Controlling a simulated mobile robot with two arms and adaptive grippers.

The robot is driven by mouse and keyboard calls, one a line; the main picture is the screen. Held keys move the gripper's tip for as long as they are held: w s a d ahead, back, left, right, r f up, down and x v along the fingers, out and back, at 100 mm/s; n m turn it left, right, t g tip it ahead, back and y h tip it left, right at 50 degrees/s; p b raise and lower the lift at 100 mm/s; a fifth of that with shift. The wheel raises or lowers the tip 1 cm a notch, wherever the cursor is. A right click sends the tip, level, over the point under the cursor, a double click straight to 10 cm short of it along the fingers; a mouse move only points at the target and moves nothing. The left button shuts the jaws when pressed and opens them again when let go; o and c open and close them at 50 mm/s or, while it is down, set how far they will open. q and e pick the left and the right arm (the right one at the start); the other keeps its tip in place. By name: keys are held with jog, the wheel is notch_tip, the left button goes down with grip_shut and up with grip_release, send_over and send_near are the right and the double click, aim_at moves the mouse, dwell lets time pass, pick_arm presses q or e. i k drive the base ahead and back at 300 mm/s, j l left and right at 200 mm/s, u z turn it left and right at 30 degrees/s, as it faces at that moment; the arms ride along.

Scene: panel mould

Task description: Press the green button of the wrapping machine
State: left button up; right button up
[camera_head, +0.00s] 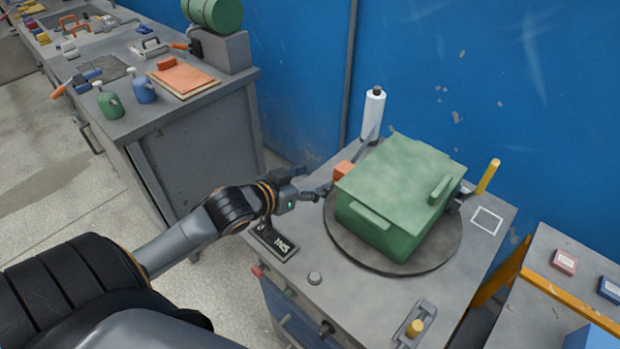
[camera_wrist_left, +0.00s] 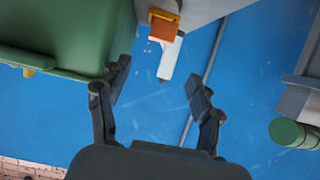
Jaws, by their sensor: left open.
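The wrapping machine (camera_head: 390,306) is a grey cabinet with a dark round turntable (camera_head: 438,258) on top. A green box (camera_head: 400,180) sits on the turntable and also fills the upper left of the left wrist view (camera_wrist_left: 60,40). The small green button (camera_head: 289,293) is on the cabinet's front left edge, beside a red button (camera_head: 258,271). My left gripper (camera_head: 314,182) is open and empty, above the machine's top at the box's left side, behind and above the green button. Its fingers (camera_wrist_left: 158,85) are apart in the left wrist view. My right gripper is not visible.
A white film roll (camera_head: 374,112) on a post and an orange block (camera_head: 343,169) stand close beyond the left gripper. A dark label plate (camera_head: 272,243) lies under my left wrist. A workbench (camera_head: 160,110) with tools is at left; a blue wall (camera_head: 440,70) is behind.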

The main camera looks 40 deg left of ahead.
aim_at(288, 292)
jog(key=u, duration=1.25)
